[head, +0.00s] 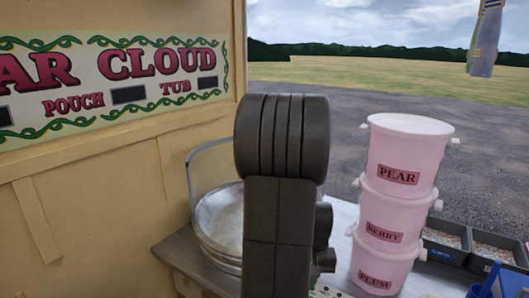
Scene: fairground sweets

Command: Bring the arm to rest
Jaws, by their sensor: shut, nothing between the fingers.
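My dark grey arm rises in the middle of the head view, its thick ribbed joint upright in front of the counter. It hides part of the counter and the right side of the metal pan. My gripper does not show in this view, so its place and what is near it cannot be seen.
Three stacked pink tubs labelled PEAR (399,176), BERRY (384,232) and PLUM (375,281) stand right of my arm on the white counter (341,218). A round metal pan (213,224) is left. Dark trays (447,240) lie right. A striped cloth (485,40) hangs top right.

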